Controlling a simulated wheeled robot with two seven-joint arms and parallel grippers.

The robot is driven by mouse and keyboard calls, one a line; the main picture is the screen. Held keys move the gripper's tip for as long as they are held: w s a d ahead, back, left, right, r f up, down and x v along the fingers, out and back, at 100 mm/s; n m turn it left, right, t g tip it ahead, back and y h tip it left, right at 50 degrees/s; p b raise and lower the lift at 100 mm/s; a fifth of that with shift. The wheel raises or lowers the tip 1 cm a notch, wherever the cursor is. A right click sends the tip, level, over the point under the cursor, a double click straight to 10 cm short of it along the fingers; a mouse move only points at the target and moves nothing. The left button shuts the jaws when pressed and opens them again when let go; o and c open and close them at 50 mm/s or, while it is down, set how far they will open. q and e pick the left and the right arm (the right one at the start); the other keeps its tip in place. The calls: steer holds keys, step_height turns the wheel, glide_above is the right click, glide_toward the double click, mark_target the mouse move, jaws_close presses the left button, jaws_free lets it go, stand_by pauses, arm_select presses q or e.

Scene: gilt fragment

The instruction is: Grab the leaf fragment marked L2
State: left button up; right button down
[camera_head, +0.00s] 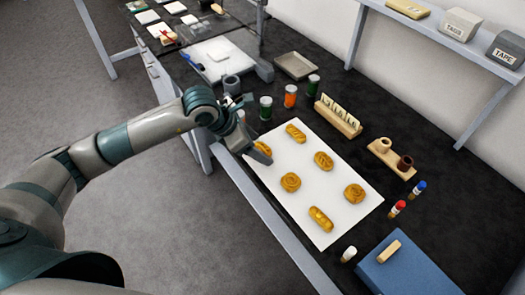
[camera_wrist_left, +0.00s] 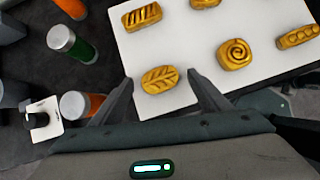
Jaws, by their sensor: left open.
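A gold fragment with a leaf pattern (camera_wrist_left: 160,79) lies on the white board (camera_wrist_left: 180,30), near its edge. In the head view this leaf fragment (camera_head: 263,148) is partly hidden by my left gripper (camera_head: 250,152). In the left wrist view my left gripper (camera_wrist_left: 162,86) is open, with one finger on either side of the leaf fragment. I cannot tell from these views how far above the board the fingertips are. No L2 mark is readable on the fragment. My right gripper is not in view.
Other gold fragments share the board: a striped one (camera_head: 296,132), a spiral one (camera_head: 290,182), a beaded one (camera_head: 320,218) and more. A blue box (camera_head: 405,270) sits at the near right.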

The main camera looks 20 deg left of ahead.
arm_select(q)
steer(key=shift+f, duration=0.15)
stand_by(0.3)
steer(key=c, duration=1.1)
steer(key=shift+c, duration=0.2)
steer(key=shift+r, duration=0.55)
step_height(320, 180, up, 4)
steer(key=shift+f+p, duration=0.15)
steer(key=shift+p, duration=0.9)
steer(key=s+d+r+p, duration=0.3)
steer(key=s+d+r, duration=0.3)
steer(key=d, duration=0.3)
steer(key=shift+s+d+r+p, duration=0.15)
steer(key=shift+s+p, duration=0.25)
steer(key=shift+s, duration=0.2)
